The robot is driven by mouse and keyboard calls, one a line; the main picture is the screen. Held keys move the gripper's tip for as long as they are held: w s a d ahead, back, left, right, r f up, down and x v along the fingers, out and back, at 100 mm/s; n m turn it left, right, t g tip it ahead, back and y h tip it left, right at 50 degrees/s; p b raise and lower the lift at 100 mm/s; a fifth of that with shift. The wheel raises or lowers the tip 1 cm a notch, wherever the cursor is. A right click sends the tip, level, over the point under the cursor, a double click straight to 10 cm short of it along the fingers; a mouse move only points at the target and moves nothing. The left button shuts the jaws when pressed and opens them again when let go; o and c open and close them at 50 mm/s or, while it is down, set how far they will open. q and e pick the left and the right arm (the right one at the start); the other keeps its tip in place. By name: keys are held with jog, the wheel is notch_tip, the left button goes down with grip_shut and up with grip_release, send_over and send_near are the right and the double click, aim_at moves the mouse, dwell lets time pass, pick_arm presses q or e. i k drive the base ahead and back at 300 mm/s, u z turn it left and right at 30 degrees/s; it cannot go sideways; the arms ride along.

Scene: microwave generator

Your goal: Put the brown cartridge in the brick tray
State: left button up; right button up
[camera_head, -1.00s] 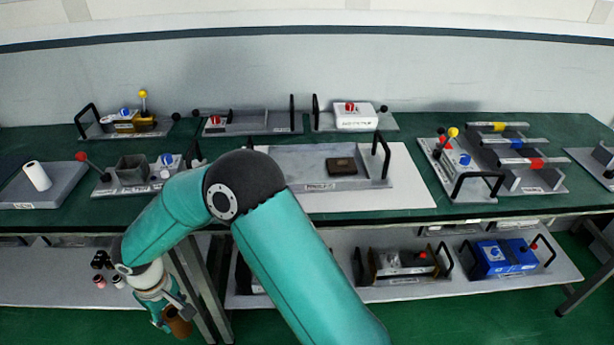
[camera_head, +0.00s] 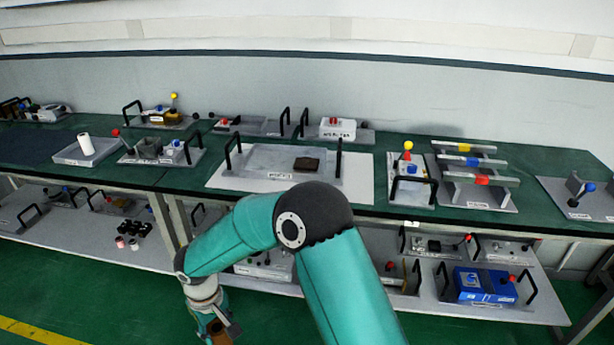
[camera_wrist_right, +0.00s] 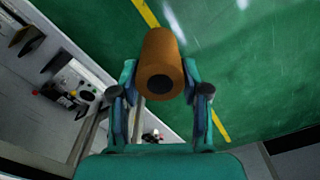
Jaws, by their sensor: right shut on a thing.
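My right gripper (camera_wrist_right: 160,85) is shut on the brown cartridge (camera_wrist_right: 158,62), an orange-brown cylinder with a dark round spot on its near end. In the head view the right gripper (camera_head: 222,322) hangs low, in front of the lower shelf, with the cartridge (camera_head: 217,334) partly cut off by the bottom edge. A grey tray (camera_head: 255,160) with black handles lies on a white mat on the bench and holds a dark brown brick (camera_head: 306,164) at its right. The gripper is well below and in front of this tray. My left gripper is not in view.
The green bench (camera_head: 362,222) carries several other devices, including a white roll in a tray (camera_head: 86,144) and a rack with coloured bars (camera_head: 473,178). The lower shelf (camera_head: 400,300) holds a blue box (camera_head: 485,284). Green floor is open at the left.

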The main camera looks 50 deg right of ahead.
aim_at(286, 164)
jog(key=z, duration=0.2)
jog(key=k, duration=0.25)
jog(key=z, duration=0.7)
jog(key=i, duration=1)
